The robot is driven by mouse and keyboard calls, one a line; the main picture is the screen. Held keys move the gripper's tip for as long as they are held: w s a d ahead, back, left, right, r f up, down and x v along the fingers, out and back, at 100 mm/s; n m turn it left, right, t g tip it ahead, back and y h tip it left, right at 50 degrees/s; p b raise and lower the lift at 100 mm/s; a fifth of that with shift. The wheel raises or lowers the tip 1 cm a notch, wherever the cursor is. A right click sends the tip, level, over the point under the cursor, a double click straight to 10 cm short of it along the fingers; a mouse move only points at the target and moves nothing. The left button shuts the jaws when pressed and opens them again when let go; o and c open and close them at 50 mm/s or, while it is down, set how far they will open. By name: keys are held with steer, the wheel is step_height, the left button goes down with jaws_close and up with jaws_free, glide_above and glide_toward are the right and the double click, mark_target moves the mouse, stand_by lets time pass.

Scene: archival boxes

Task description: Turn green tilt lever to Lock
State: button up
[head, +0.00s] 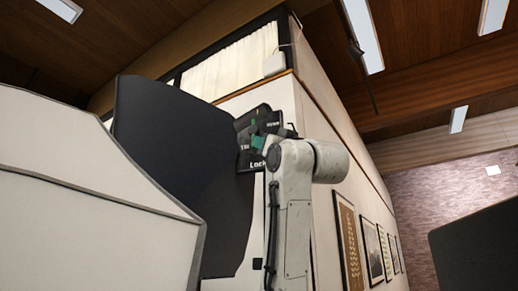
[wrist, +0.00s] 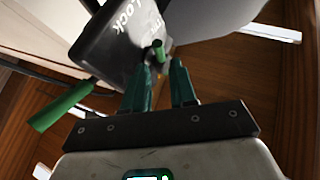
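A black panel (head: 249,158) with white lettering, including "Lock" at its lower edge, shows in the head view behind my arm. In the wrist view the panel (wrist: 112,40) is close, its "Lock" lettering tilted. A short green peg (wrist: 158,46) stands out from it, just beyond my fingertips. A longer green handle (wrist: 60,106) on a dark rod sticks out to the left, outside my fingers. My gripper (wrist: 164,68) has two dark teal fingers apart, with a visible gap; contact with the peg cannot be told. In the head view my arm hides part of the panel.
A dark curved panel (head: 180,160) stands left of the lettered panel, with a pale partition (head: 75,170) nearer. A white wall with framed pictures (head: 350,240) runs back on the right. A dark panel (head: 478,250) stands at the lower right.

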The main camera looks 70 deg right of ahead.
steer(key=b+v, duration=0.1)
steer(key=v, duration=0.4)
steer(key=shift+s+a+f, duration=0.15)
steer(key=shift+s+a, duration=0.05)
stand_by(0.4)
